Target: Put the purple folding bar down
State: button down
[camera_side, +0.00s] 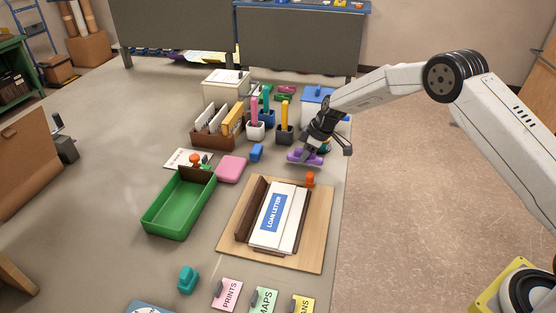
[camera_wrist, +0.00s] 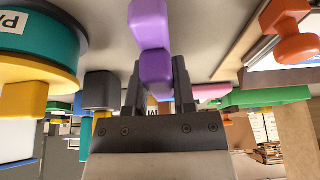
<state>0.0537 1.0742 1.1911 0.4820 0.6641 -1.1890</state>
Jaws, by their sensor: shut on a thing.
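The purple folding bar (camera_side: 304,156) is low over the right part of the table, beyond the wooden board. My gripper (camera_side: 313,149) is shut on it from above. In the wrist view the purple bar (camera_wrist: 151,30) sticks out between the two dark fingers of my gripper (camera_wrist: 157,85). I cannot tell whether the bar touches the table. The wooden board (camera_side: 231,230) carries a brown holder with white sheets and a blue LOAN LETTER label (camera_side: 274,212). Part of the bar is hidden by the fingers.
An orange-handled stamp (camera_side: 310,179) stands at the board's far right corner. Pen cups (camera_side: 284,136) stand behind. A teal and yellow round thing (camera_wrist: 40,48) is close by.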

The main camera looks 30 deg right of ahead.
jog(key=shift+f, duration=0.5)
jog(key=shift+f, duration=0.1)
jog(key=shift+c, duration=2.2)
grip_release()
jog(key=v, duration=1.2)
jog(key=s+a+m+h, duration=0.1)
jog(key=s+m, duration=0.8)
jog(key=s, duration=2.1)
jog(key=shift+s+a+r+g+h, duration=0.35)
jog(key=shift+r+h, duration=0.1)
jog(key=shift+h, duration=0.65)
